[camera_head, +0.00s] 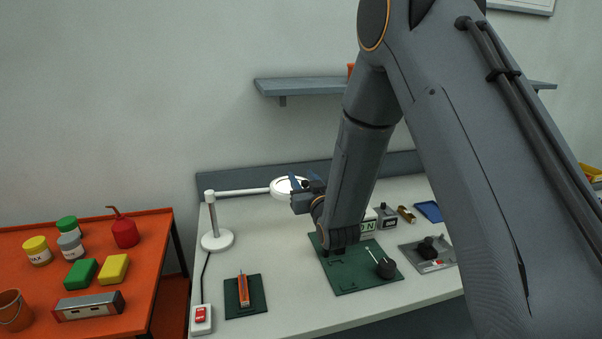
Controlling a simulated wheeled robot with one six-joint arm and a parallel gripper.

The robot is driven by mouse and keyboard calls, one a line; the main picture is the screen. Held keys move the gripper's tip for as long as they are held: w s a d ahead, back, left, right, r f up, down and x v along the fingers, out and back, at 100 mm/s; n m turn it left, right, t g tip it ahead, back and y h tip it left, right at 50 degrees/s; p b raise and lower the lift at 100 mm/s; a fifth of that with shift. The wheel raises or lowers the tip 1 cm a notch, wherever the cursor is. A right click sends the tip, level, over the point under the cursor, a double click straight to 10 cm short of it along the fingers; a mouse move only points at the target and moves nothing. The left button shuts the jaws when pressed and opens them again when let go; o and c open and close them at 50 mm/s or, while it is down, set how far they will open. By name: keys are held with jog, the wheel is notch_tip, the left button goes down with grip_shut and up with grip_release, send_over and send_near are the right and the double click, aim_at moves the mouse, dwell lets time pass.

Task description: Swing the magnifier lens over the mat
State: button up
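The white magnifier stands on a round base (217,240) at the left of the white bench, with an upright post (212,213). Its arm (243,192) reaches right to the ring-shaped lens head (283,187), behind and above the larger green mat (350,281). My gripper (300,191) is at the right side of the lens head. Its fingers overlap the ring in the picture; I cannot tell whether they grip it. A smaller green mat (232,307) lies at the front left with an orange tool (243,289) on it. My arm hides part of the larger mat's surroundings.
A black-knobbed item (386,268) sits on the larger mat. A grey plate with a black knob (428,252) is to its right. A red-switch box (201,317) is at the front left. A shelf (300,87) hangs behind. An orange table (160,240) with bottles stands left.

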jog(key=shift+w+a, duration=0.25)
jog(key=shift+w, duration=0.45)
grip_shut()
jog(key=shift+s, duration=0.1)
